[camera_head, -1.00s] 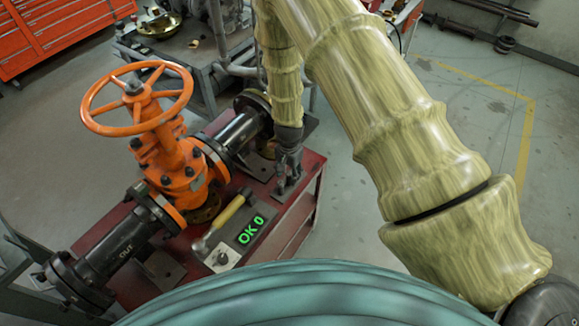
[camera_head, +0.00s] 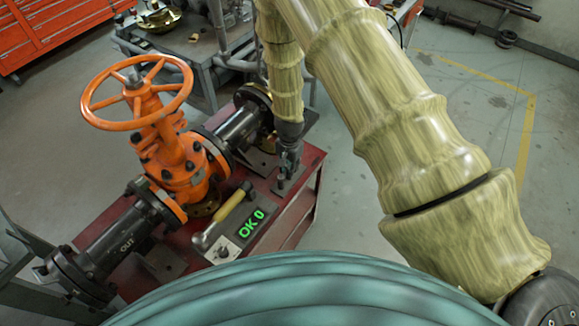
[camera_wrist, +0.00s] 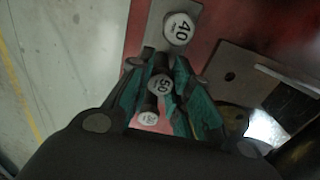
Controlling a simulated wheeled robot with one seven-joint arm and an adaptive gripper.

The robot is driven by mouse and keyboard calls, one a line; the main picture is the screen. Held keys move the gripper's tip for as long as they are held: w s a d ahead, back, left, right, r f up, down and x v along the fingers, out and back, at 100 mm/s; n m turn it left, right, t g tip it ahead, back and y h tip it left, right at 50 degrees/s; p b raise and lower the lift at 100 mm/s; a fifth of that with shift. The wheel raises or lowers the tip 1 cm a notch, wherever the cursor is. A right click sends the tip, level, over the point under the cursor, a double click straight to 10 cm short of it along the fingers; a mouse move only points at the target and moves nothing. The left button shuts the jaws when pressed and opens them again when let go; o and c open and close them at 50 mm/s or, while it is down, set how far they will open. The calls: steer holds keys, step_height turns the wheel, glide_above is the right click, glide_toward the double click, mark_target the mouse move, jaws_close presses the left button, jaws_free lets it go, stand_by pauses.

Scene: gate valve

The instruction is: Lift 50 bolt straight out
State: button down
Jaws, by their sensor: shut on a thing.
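The 50 bolt (camera_wrist: 160,86) shows its round labelled head in the wrist view, between the green-padded fingers of my gripper (camera_wrist: 160,95). My gripper is shut on it. A 40 bolt (camera_wrist: 178,28) stands beyond it on a grey plate (camera_wrist: 155,25). I cannot tell whether the bolt is still seated.
The orange gate valve (camera_head: 175,150) with its handwheel (camera_head: 137,92) and black pipes stands left of my gripper. Floor right of the bench is clear.

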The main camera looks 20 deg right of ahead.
steer(key=shift+r+p, duration=2)
steer(key=shift+r, duration=1.4)
steer(key=shift+s, duration=0.1)
